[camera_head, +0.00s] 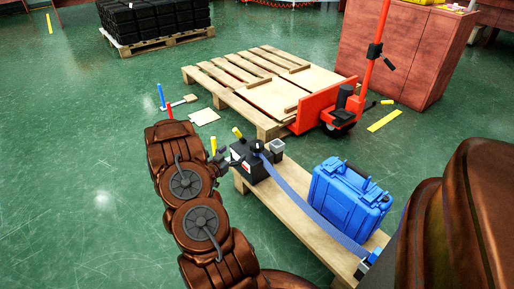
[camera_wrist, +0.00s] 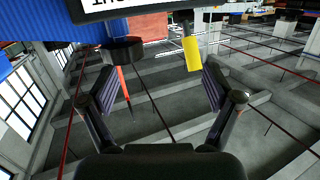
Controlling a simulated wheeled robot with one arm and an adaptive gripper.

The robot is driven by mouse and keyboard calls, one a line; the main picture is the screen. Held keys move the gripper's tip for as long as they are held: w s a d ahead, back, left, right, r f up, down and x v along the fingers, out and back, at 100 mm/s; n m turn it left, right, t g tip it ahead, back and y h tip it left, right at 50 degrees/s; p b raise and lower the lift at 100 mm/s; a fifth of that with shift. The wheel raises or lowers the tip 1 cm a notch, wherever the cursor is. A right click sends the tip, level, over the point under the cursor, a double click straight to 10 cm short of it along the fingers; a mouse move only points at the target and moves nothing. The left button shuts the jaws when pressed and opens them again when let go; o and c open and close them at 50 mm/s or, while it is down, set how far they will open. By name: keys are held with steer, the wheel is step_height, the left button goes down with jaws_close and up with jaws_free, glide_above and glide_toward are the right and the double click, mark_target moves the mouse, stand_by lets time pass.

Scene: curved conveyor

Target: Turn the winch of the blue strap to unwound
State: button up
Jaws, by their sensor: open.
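The blue strap (camera_head: 305,203) runs along a wooden beam, past the front of a blue case, from a black winch unit (camera_head: 250,160) with a white label to the beam's near end. A yellow-tipped handle (camera_head: 237,132) rises at the winch unit. My gripper (camera_head: 222,165) is close to the left side of the unit, partly hidden by my arm. In the wrist view my gripper (camera_wrist: 148,78) is open, with nothing between its fingers. A yellow handle (camera_wrist: 191,52) and a black round part (camera_wrist: 123,50) are ahead of it. I cannot tell how far the strap is wound.
The blue case (camera_head: 345,195) stands on the wooden beam (camera_head: 285,211). Behind are a pallet (camera_head: 245,80) and a red pallet jack (camera_head: 318,105). Blue and red sticks (camera_head: 162,97) show near my arm.

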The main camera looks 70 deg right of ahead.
steer(key=g+h, duration=0.1)
steer(key=g, duration=0.1)
glide_toward(261, 141)
steer(key=shift+w+a+f+m, duration=0.1)
steer(key=shift+w+f+m, duration=0.15)
steer(key=shift+f, duration=0.35)
steer(key=shift+s, duration=0.2)
steer(key=shift+b+x, duration=1.55)
steer(key=shift+x, duration=2.3)
steer(key=shift+c, duration=0.2)
steer(key=c, duration=1.1)
steer(key=shift+r, duration=0.1)
steer(key=shift+r+p, duration=0.15)
steer(key=shift+p, duration=0.65)
